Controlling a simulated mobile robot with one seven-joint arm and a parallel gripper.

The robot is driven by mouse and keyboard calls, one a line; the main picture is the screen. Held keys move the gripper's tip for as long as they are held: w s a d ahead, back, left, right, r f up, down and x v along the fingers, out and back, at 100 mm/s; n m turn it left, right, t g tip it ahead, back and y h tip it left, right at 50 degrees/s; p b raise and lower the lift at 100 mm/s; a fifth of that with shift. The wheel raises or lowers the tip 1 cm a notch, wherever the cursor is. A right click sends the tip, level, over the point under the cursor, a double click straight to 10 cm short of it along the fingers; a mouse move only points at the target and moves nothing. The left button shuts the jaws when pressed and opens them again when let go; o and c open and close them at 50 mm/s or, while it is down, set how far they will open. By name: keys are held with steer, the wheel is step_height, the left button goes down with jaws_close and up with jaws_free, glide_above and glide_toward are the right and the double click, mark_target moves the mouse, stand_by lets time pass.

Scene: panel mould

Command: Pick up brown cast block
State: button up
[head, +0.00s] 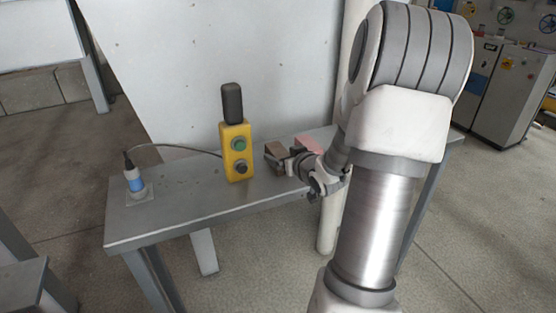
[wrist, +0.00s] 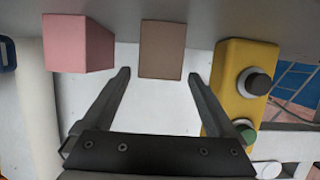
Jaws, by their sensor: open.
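The brown cast block (wrist: 162,48) shows in the wrist view at the top middle. It lies ahead of my gripper (wrist: 159,76), in line with the gap between the two fingers. The fingers are apart with nothing between them, and the tips look just short of the block. In the head view the brown block (head: 275,151) stands on the grey bench (head: 190,203), partly hidden by my gripper (head: 284,164).
A pink block (wrist: 75,43) stands left of the brown one in the wrist view; in the head view it is partly behind my wrist. A yellow button box (head: 237,150) stands on the other side, close by. A blue-and-white plug (head: 135,182) with a cable sits at the bench's left end.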

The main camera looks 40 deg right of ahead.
mark_target(278, 150)
steer(key=x, duration=0.4)
steer(key=shift+w+d+r+b, duration=0.1)
steer(key=shift+w+r+b, duration=0.1)
steer(key=shift+b, duration=0.1)
steer(key=shift+r, duration=0.1)
jaws_close()
